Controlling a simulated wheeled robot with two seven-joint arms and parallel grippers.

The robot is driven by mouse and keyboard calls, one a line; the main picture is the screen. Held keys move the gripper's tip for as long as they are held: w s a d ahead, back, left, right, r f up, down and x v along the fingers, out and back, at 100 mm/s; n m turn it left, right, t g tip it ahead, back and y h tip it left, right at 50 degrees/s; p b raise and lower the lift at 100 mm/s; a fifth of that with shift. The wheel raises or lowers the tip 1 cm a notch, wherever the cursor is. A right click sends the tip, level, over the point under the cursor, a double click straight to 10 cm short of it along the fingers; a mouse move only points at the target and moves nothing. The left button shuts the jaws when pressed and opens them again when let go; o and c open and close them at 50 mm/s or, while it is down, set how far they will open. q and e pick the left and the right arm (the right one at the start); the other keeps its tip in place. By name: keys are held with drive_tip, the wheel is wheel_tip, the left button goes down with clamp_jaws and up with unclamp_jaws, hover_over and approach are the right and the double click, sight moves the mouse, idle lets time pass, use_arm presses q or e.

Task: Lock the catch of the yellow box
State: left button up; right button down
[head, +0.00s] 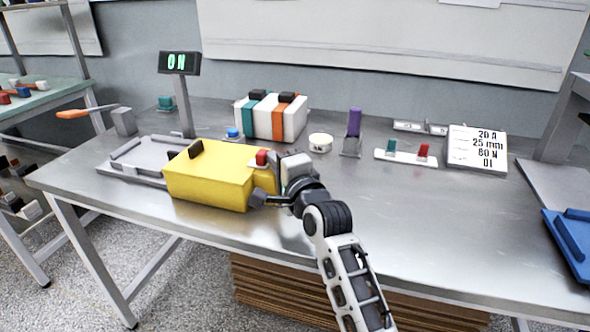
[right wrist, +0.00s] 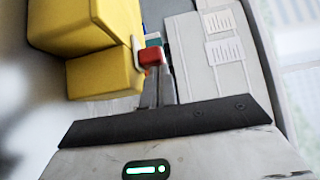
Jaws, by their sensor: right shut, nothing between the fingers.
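The yellow box (head: 208,182) sits at the left of the metal table, by the right end of a grey fixture (head: 125,162). It has a black part on top. A red catch piece (head: 262,157) with a white mount is at its right end. In the right wrist view the yellow box (right wrist: 85,30) is at the upper left and the red piece (right wrist: 150,56) projects from its side. Whether the catch is locked I cannot tell. My right gripper (head: 257,199) is shut and empty, close to the box's right end; contact is unclear. My left gripper is not in view.
A display (head: 179,63) reading "ON" stands behind the box, with a blue button (head: 233,132) nearby. A white block with teal and orange bands (head: 270,117), a white roll (head: 320,141) and a purple piece (head: 354,122) stand farther back.

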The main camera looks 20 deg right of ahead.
use_arm(q)
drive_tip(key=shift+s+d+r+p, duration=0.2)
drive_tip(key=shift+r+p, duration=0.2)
drive_tip(key=shift+p, duration=0.55)
use_arm(e)
drive_tip(key=s+d, duration=0.5)
drive_tip(key=s, duration=0.7)
